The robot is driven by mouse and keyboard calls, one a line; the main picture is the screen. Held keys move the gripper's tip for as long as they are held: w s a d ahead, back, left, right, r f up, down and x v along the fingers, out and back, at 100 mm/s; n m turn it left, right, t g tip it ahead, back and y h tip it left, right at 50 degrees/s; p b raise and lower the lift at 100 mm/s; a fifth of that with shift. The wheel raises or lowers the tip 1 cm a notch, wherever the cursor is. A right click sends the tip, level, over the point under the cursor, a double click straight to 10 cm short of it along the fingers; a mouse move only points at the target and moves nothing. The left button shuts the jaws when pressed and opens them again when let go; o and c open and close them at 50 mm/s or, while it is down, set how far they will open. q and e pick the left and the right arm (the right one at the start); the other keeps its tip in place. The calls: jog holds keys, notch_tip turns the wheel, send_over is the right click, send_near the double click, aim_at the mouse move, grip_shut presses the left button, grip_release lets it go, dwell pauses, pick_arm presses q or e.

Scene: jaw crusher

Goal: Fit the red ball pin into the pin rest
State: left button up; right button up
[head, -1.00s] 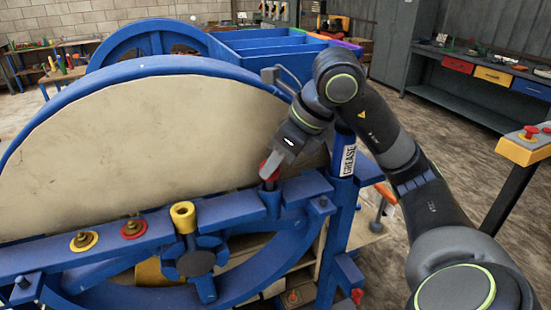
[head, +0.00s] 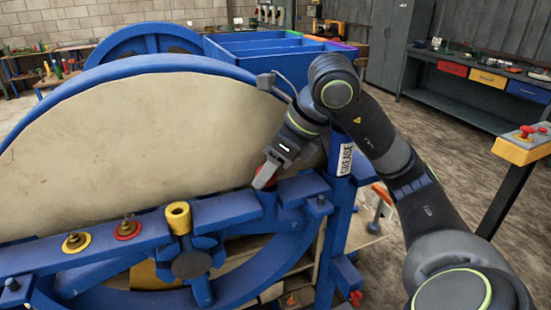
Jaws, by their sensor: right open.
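The red ball pin (head: 270,172) shows only as a bit of red behind the fingertips of my right gripper. It is at the top of a short blue upright socket (head: 268,197), which looks like the pin rest, on the blue rail. My right gripper (head: 264,175) points down at the pin with its jaws open, close around or against the red head; contact is unclear. The fingers hide most of the pin, so I cannot see how deep it sits. My left gripper is out of view.
The large blue-rimmed wheel (head: 150,140) stands just behind the rail. A yellow cup (head: 178,215) and two knobs on yellow (head: 75,242) and red (head: 127,229) discs sit along the rail to the left. A blue post marked GREASE (head: 345,160) stands close on the right.

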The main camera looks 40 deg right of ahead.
jog(key=shift+s+d+r, duration=0.15)
jog(key=shift+d+r, duration=0.1)
jog(key=shift+r, duration=0.25)
jog(key=v, duration=1.6)
jog(key=shift+s+b, duration=0.25)
jog(key=shift+b, duration=0.05)
jog(key=shift+a, duration=0.15)
